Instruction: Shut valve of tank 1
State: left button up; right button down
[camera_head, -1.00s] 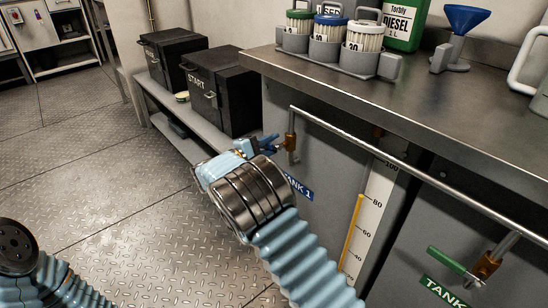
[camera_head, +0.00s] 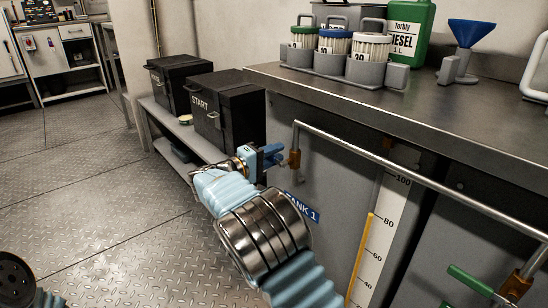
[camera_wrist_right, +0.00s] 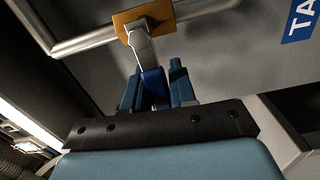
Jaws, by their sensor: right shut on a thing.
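The valve of tank 1 has a brass body (camera_head: 294,158) on the pipe, above and left of the blue "TANK 1" label (camera_head: 301,208). Its handle (camera_wrist_right: 152,82) has a metal neck and a blue grip, and it points away from the brass body toward my right gripper. My right gripper (camera_head: 268,156) is at the valve's left side in the head view, with its blue fingers shut on the handle. The wrist view shows the fingers on either side of the blue grip, hiding its end. My left gripper is not in view; only a dark round part of my left arm shows at bottom left.
A metal pipe (camera_head: 400,170) runs along the tank front below the counter (camera_head: 450,120). A second valve with a green handle (camera_head: 470,280) is at lower right. Black boxes (camera_head: 226,110) stand on a low bench at left. The floor (camera_head: 90,190) is clear.

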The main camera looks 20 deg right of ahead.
jog(key=shift+r, duration=0.25)
jog(key=c, duration=1)
grip_release()
jog(key=p+v, duration=0.1)
jog(key=v, duration=1.3)
jog(key=shift+d+f+p, duration=0.1)
jog(key=shift+p, duration=0.3)
